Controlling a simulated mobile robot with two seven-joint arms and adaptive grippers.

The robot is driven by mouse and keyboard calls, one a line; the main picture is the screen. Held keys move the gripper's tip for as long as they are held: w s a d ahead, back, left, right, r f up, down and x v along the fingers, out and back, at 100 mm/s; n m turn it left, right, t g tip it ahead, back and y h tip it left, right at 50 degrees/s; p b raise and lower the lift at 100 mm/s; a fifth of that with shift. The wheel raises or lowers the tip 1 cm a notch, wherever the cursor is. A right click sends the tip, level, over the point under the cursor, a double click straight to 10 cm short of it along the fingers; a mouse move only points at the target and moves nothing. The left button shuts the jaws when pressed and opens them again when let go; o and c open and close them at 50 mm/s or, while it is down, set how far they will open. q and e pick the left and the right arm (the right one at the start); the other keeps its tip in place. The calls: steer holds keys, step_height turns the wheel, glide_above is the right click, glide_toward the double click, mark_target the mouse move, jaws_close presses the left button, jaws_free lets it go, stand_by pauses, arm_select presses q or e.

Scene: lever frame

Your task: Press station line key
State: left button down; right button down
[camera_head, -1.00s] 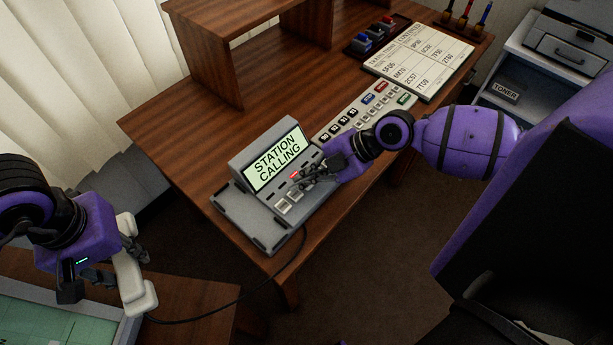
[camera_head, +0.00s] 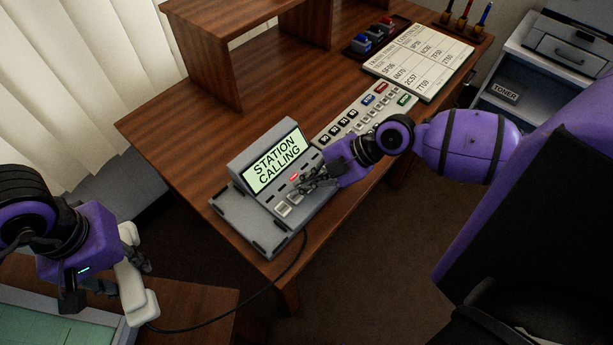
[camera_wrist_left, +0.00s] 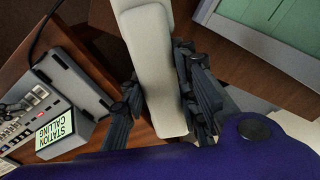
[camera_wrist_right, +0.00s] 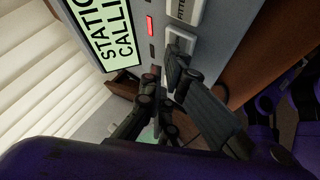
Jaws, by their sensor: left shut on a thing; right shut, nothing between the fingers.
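The grey phone console (camera_head: 245,221) sits on the wooden desk, and its green screen (camera_head: 273,161) reads STATION CALLING. A red light glows beside the screen, also in the right wrist view (camera_wrist_right: 149,24). Pale square keys (camera_head: 283,210) sit at the console's front; one key (camera_wrist_right: 180,42) shows in the right wrist view by my fingertips. My right gripper (camera_head: 305,186) is shut and empty over the keys; its fingertips (camera_wrist_right: 172,75) overlap a key's edge, and I cannot tell whether they touch. My left gripper (camera_head: 118,278) is shut on a cream handset (camera_head: 137,285), also in the left wrist view (camera_wrist_left: 155,75).
A button panel (camera_head: 365,115) lies behind the console, with a card of codes (camera_head: 420,62) beyond it. A wooden shelf (camera_head: 215,60) stands at the back left. A black cord (camera_head: 215,313) runs from the handset toward the console. A second table is at lower left.

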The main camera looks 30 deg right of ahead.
arm_select(q)
steer(key=shift+s+f, duration=0.15)
steer(key=shift+f, duration=0.3)
arm_select(e)
steer(key=shift+f, duration=0.25)
arm_select(q)
steer(key=shift+r, duration=0.1)
steer(key=shift+w+r, duration=0.2)
steer(key=shift+r, duration=0.35)
arm_select(e)
steer(key=shift+r, duration=0.7)
arm_select(q)
steer(key=shift+r, duration=0.1)
arm_select(e)
steer(key=shift+r, duration=0.1)
